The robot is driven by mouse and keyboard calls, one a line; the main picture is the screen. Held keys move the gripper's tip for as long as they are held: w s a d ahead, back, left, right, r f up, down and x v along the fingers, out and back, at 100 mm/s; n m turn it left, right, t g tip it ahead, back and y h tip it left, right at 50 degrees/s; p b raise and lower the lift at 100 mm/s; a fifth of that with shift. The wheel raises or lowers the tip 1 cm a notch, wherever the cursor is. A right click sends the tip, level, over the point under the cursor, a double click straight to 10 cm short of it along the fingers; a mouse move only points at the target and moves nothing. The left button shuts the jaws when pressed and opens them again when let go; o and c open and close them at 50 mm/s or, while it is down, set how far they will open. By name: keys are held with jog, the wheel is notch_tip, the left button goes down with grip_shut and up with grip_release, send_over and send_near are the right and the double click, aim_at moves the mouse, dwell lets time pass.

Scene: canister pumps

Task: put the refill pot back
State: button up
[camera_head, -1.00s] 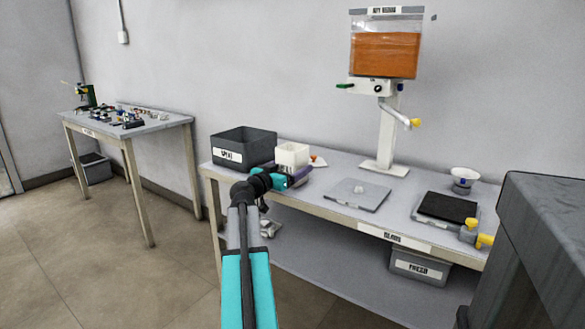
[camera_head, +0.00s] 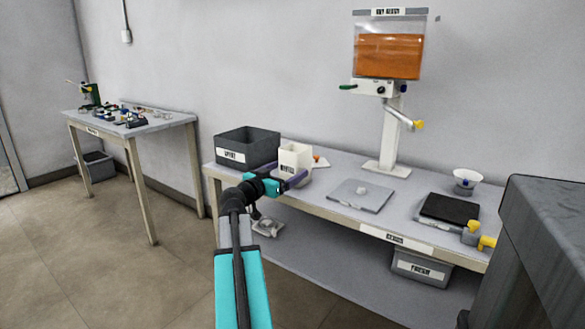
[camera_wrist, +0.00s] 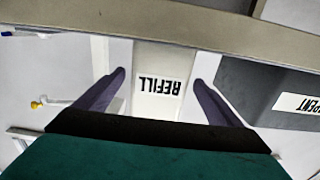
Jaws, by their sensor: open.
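The refill pot (camera_head: 295,157) is a white, open-topped square pot that stands upright on the bench, just right of the dark SPENT bin. Its REFILL label shows upside down in the wrist view (camera_wrist: 160,98). My gripper (camera_head: 293,181) is open in front of the pot, on the near side of the bench. In the wrist view its two purple fingers (camera_wrist: 160,79) show to either side of the pot, with gaps between them and its walls. I cannot tell how far the fingertips reach along the pot.
The SPENT bin (camera_head: 247,148) stands close left of the pot. A grey plate (camera_head: 360,195), a dispenser with orange contents (camera_head: 388,57), a black scale (camera_head: 449,208) and a small white bowl (camera_head: 466,180) are further right. A FRESH bin (camera_head: 421,267) sits below. A dark block (camera_head: 545,240) is at the right.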

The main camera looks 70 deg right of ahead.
jog(key=v, duration=0.7)
jog(key=shift+p, duration=0.35)
dwell(0.4)
